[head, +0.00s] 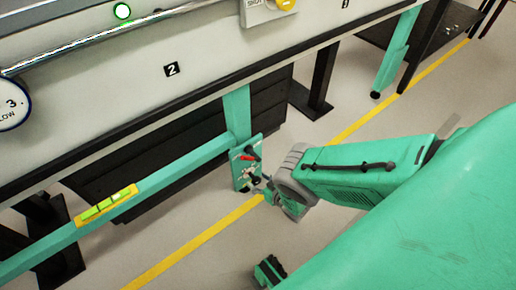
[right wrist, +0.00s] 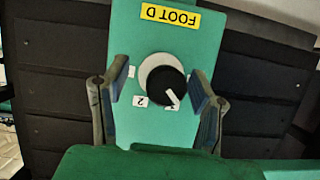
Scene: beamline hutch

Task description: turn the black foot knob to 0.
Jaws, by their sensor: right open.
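The black foot knob (right wrist: 166,85) sits on a green panel (right wrist: 170,30) with a yellow "FOOT D" label, upside down in the right wrist view. It has a pale disc behind it and a white pointer mark on its lower right, towards a small white tag (right wrist: 172,106) that is partly hidden. Another tag (right wrist: 140,100) reads 2. My right gripper (right wrist: 158,77) is open, with one finger at each side of the knob, apart from it. In the head view my right gripper (head: 264,185) is close to the small green foot panel (head: 239,171). My left gripper does not show.
The panel hangs on a green leg (head: 237,112) under a white bench front (head: 130,85) with a dark lower edge. A green rail (head: 165,172) runs left from it. Dark slatted panels (right wrist: 55,90) stand behind. A yellow floor line (head: 205,238) crosses the clear floor.

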